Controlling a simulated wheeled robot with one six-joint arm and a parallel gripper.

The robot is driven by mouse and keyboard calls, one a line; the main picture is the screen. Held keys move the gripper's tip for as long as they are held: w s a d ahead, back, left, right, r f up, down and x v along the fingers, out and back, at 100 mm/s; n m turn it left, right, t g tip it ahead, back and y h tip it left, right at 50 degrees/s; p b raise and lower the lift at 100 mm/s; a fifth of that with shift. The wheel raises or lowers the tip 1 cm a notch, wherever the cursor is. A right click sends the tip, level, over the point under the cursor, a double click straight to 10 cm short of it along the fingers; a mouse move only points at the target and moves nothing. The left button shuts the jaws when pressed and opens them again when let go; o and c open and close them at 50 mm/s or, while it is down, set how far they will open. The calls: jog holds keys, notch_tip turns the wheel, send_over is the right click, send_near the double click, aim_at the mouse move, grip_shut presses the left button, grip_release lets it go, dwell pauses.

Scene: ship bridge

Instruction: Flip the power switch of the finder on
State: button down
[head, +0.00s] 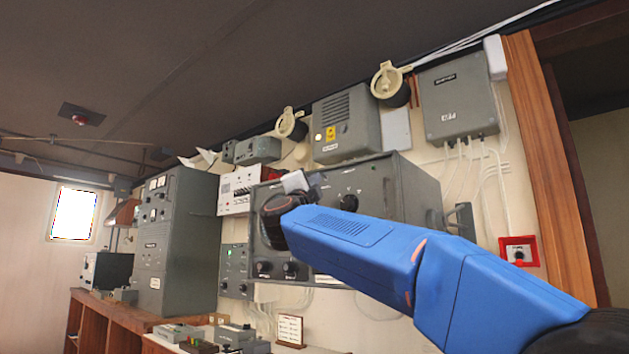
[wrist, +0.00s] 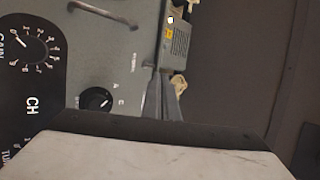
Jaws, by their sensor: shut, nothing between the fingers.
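The finder (head: 382,172) is a grey wall-mounted cabinet with knobs on its front, partly hidden behind my blue arm in the head view. Its grey panel (wrist: 118,50) fills the left of the wrist view, turned sideways. It carries a black dial marked GAIN (wrist: 24,45), the letters CH, and a small black knob (wrist: 97,100) with a white pointer. I cannot tell which control is the power switch. My gripper (wrist: 160,76) is shut and empty, its thin fingers near the panel's edge beside the small knob. Whether they touch the panel is unclear.
A handle (wrist: 103,14) sticks out from the panel. A grey vented box (head: 346,122) hangs above the finder, and another box (head: 457,98) is at upper right. A tall grey cabinet (head: 177,240) and a wooden counter (head: 112,312) stand at left.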

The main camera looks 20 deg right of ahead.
jog(key=s+a+f, duration=0.2)
jog(key=s+a, duration=0.2)
jog(key=s, duration=0.2)
jog(key=shift+s+a+f, duration=0.25)
jog(key=shift+s+a, duration=0.1)
jog(key=shift+a, duration=0.05)
dwell(0.3)
jog(key=s+f+n+g+y, duration=0.35)
jog(key=f+n+y, duration=0.6)
jog(key=f, duration=0.85)
jog(key=s+f+n+g+y, duration=0.4)
jog(key=f+n+y, duration=0.55)
jog(key=f, duration=0.85)
jog(key=s+d+f+g+h, duration=0.2)
jog(key=s+d+f+g, duration=0.1)
jog(key=s+f, duration=0.6)
jog(key=s+d+f+n+g+h, duration=0.1)
jog(key=s+d+f+g+h, duration=0.1)
jog(key=s+d+f, duration=0.3)
jog(key=s+d+f+n+g+h, duration=0.1)
jog(key=s+d+f+g, duration=0.3)
jog(key=s+f, duration=0.9)
notch_tip(320, 180, down, 8)
jog(key=shift+r+h, duration=0.2)
jog(key=shift+h, duration=0.4)
